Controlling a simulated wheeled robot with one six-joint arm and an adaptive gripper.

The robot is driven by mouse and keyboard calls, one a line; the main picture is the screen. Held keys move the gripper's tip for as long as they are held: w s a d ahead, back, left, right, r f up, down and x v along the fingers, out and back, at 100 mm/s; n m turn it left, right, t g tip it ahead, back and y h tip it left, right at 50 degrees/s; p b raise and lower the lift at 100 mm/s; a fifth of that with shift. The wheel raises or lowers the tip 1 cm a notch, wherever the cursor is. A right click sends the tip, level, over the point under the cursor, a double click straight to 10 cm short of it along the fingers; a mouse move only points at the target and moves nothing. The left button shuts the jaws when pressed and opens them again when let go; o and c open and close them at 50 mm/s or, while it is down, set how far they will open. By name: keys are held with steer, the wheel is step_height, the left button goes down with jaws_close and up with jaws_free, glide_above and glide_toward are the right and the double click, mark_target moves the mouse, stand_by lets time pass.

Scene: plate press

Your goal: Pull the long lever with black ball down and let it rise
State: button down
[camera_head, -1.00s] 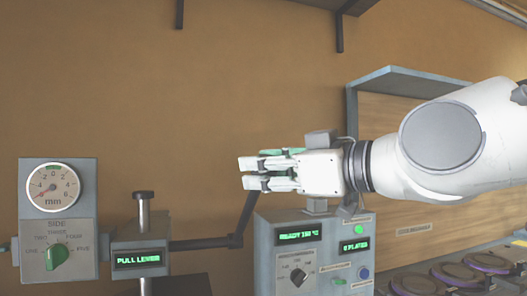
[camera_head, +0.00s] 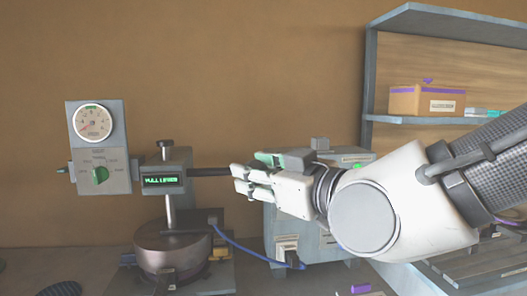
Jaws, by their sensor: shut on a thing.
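The press head (camera_head: 165,172) stands left of centre with a small screen that reads PULL LEVER. A dark lever bar (camera_head: 208,172) runs right from it and goes behind my gripper. My gripper (camera_head: 240,179) is level with this bar, pointing left, its fingers shut on the lever. The black ball and the outer part of the lever are hidden by the fingers. Below the head, the press column (camera_head: 169,215) stands over a round dark metal base (camera_head: 172,248).
A dial gauge (camera_head: 93,122) sits above a panel with a green knob (camera_head: 100,174) at the left. A grey control box (camera_head: 285,232) stands behind and below my gripper. A blue cable (camera_head: 245,250) crosses below. A shelf at right holds a cardboard box (camera_head: 426,100).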

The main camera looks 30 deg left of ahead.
steer(key=shift+s+d+f, duration=0.15)
steer(key=shift+f, duration=0.95)
steer(key=shift+s+d+f, duration=0.1)
steer(key=shift+f, duration=0.95)
steer(key=c, duration=0.9)
jaws_free()
steer(key=shift+a, duration=0.1)
steer(key=v, duration=0.7)
steer(key=shift+d, duration=0.3)
